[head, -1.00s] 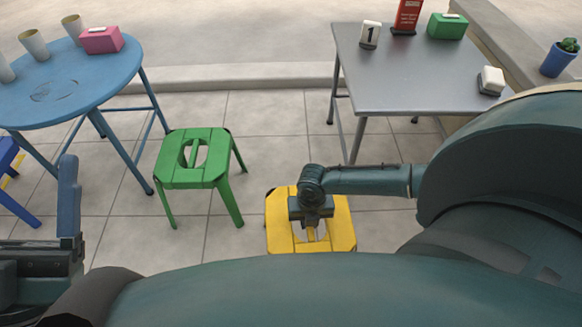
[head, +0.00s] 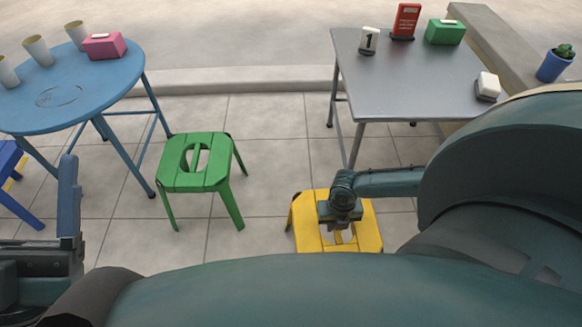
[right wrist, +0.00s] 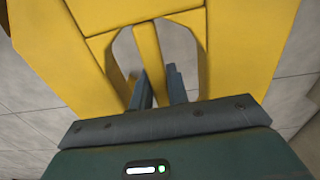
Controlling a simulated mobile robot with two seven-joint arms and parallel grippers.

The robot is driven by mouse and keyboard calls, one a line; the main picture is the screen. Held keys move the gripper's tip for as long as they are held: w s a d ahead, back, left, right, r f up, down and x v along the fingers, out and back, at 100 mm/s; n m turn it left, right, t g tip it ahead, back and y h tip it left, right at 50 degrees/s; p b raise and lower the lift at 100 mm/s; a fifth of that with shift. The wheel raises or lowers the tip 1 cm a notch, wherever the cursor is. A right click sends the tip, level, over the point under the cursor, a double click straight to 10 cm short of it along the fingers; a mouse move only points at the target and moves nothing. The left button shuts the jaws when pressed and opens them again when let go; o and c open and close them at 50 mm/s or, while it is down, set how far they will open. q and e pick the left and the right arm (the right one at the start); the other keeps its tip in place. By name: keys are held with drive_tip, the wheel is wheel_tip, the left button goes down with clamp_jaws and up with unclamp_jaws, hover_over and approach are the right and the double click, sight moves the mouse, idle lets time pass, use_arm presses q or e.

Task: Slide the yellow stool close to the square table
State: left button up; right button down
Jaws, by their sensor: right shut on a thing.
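The yellow stool (head: 309,222) stands on the tiled floor at the lower middle of the head view, in front of the square table. My right gripper (head: 341,226) is over its seat, shut on the seat's centre bar. In the right wrist view the fingers (right wrist: 160,88) reach into the seat opening of the yellow stool (right wrist: 245,45). The grey square table (head: 420,75) stands at the upper right, with a floor gap between it and the stool.
A green stool (head: 180,178) stands left of the yellow one. A blue round table (head: 75,85) and a blue stool (head: 12,195) are at the left. Floor between the stools is clear.

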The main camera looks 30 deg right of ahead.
drive_tip(key=shift+d, duration=0.1)
drive_tip(key=shift+s+d+p, duration=0.15)
drive_tip(key=shift+s+d, duration=0.4)
drive_tip(key=shift+d, duration=0.3)
drive_tip(key=shift+s+d+p, duration=0.1)
drive_tip(key=shift+s+d, duration=0.45)
drive_tip(key=shift+d, duration=0.25)
drive_tip(key=shift+s+d+p, duration=0.15)
drive_tip(key=shift+s+d, duration=0.4)
drive_tip(key=shift+d, duration=0.3)
drive_tip(key=shift+s+d, duration=0.5)
drive_tip(key=shift+d, duration=0.35)
drive_tip(key=shift+s+d, duration=0.55)
drive_tip(key=shift+d, duration=0.25)
drive_tip(key=shift+s+d, duration=0.5)
drive_tip(key=shift+d, duration=0.35)
drive_tip(key=s+d+b, duration=0.4)
drive_tip(key=s+d, duration=0.2)
drive_tip(key=d, duration=0.4)
drive_tip(key=shift+s, duration=0.2)
drive_tip(key=shift+d, duration=0.1)
